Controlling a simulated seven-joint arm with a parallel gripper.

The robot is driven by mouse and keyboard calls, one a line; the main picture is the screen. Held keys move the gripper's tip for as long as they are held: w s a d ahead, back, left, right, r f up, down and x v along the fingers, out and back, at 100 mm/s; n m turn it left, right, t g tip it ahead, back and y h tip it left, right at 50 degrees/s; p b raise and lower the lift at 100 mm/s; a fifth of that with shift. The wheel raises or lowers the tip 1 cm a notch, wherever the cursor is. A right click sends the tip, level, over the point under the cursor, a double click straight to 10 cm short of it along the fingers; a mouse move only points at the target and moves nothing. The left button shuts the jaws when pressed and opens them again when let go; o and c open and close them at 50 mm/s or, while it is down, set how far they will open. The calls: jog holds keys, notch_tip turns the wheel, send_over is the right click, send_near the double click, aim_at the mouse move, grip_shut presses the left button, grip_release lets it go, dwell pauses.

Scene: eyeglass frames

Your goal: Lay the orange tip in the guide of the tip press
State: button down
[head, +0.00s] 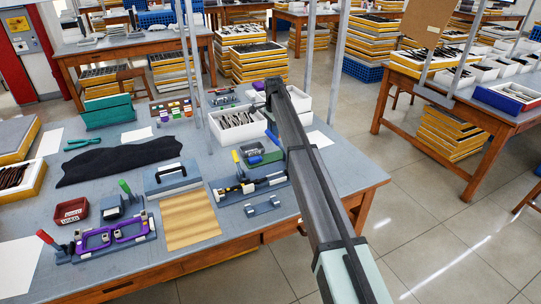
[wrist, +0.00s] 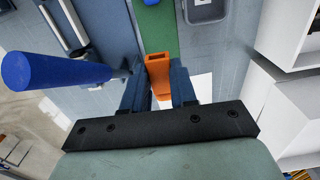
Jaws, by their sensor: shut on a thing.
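The orange tip (wrist: 159,72) is between the dark blue fingers of my gripper (wrist: 159,88) in the wrist view, with its open end pointing up the picture. The tip press appears to be the device with a green bed (wrist: 154,28) and a blue handle (wrist: 52,71). The green bed lies ahead of the tip and the handle is at left. My arm hides most of my gripper there. I cannot make out the guide or any contact with it.
White boxes (wrist: 290,100) stand close on the right in the wrist view. In the head view, a wooden board (head: 190,219) and a grey case with a black handle (head: 172,178) lie left of the press.

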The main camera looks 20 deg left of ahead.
aim_at(273, 157)
jog(key=shift+f, duration=4.75)
jog(key=shift+f, duration=0.25)
jog(key=c, duration=0.9)
grip_release()
jog(key=shift+r, duration=0.15)
jog(key=r, duration=1.3)
jog(key=shift+w+d+r, duration=0.1)
jog(key=shift+d+r, duration=0.15)
jog(key=shift+r, duration=0.05)
jog(key=shift+d, duration=0.1)
